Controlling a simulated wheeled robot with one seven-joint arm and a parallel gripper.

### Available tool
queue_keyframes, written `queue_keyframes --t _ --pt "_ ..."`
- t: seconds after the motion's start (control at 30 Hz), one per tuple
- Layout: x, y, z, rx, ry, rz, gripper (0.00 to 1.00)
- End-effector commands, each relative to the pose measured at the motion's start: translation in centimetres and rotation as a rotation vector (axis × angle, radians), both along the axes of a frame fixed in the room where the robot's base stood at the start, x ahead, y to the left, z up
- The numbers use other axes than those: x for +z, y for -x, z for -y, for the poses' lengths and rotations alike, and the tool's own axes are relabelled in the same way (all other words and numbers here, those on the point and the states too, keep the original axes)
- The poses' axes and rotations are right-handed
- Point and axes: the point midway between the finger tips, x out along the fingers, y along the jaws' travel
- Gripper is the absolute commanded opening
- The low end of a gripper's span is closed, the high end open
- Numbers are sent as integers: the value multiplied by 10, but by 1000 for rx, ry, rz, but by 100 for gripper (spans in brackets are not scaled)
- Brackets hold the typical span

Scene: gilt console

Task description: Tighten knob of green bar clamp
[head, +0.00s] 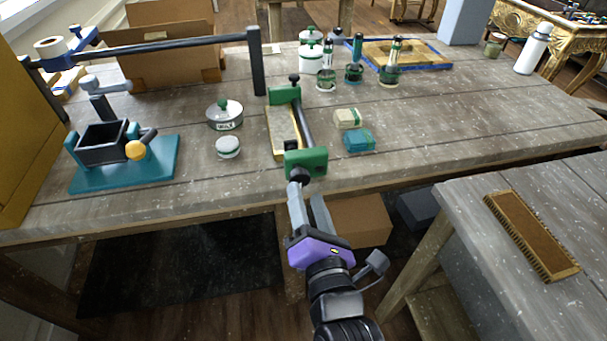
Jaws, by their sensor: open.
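The green bar clamp (306,162) lies on the wooden workbench near its front edge. It has a green jaw at each end and a dark bar between them. Its near jaw is at the table edge, and a dark round knob (299,175) shows at that jaw's front. A gold-edged strip (282,135) lies along the clamp's left side. My gripper (308,208) is just in front of the knob, its grey fingers pointing at it and open. One finger is left and one right of the space below the knob. I cannot tell whether they touch the knob.
A teal-based fixture (125,170) and a round tin (224,115) stand left of the clamp. Small beige and teal blocks (358,140) lie right. Several bottles stand behind.

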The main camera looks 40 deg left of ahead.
Motion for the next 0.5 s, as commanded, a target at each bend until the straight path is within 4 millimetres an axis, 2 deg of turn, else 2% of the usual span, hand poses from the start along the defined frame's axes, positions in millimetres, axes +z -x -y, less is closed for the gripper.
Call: queue_keyframes --t 0.03,0.3,0.5 --pt "4 -6 -7 2 1 2 46" --pt "2 -30 -37 2 1 0 46" --pt "1 -39 -46 1 -1 0 46"
